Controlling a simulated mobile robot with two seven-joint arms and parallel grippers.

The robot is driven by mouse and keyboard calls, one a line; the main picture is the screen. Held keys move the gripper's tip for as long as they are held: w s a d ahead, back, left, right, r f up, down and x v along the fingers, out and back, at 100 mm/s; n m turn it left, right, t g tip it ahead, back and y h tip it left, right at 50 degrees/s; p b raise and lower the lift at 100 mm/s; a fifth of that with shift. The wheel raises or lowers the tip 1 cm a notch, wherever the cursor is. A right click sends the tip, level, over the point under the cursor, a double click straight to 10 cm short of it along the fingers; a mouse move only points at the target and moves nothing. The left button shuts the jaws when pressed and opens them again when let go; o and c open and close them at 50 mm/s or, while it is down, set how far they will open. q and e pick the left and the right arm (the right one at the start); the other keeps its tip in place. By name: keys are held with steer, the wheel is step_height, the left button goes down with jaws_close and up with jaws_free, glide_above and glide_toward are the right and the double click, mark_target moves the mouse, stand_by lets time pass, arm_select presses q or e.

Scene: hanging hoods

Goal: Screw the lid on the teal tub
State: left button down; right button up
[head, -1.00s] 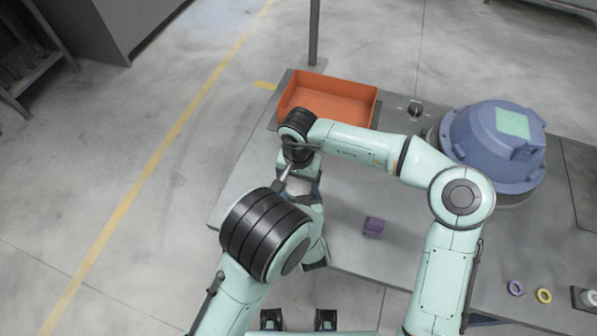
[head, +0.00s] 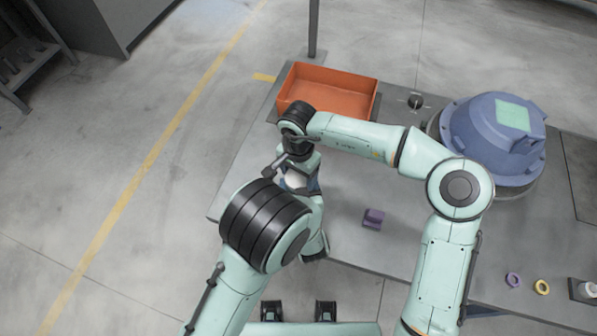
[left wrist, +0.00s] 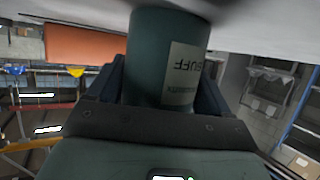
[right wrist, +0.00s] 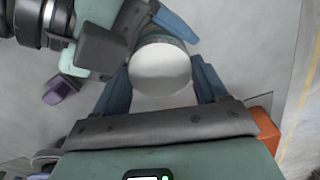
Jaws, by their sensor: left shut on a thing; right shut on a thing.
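The teal tub (left wrist: 150,55) with a pale printed label fills the middle of the left wrist view, upside down there. My left gripper (left wrist: 165,85) is shut on its sides. The pale, round lid (right wrist: 160,68) lies between the blue fingers of my right gripper (right wrist: 160,80), which is shut on it. A teal edge of the tub shows just past the lid, so the lid is over the tub's top. Whether it sits flush cannot be told. In the head view my arms hide most of both.
On the grey table (head: 350,250) stand an orange tray (head: 330,92), a purple block (head: 373,218), a black knob (head: 415,101) and a large blue hood (head: 485,135). A purple ring (head: 513,280) and a yellow ring (head: 542,287) lie at the right. The table around the purple block is clear.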

arm_select(q)
steer(key=shift+d, duration=0.15)
arm_select(e)
steer(key=shift+a, duration=0.1)
steer(key=o, duration=1.2)
steer(key=shift+c, duration=0.2)
arm_select(q)
steer(key=shift+a, duration=0.2)
arm_select(e)
steer(key=shift+r, duration=0.1)
step_height(320, 180, up, 4)
steer(key=shift+r, duration=0.2)
arm_select(q)
steer(key=shift+d, duration=0.1)
arm_select(e)
steer(key=shift+o, duration=0.2)
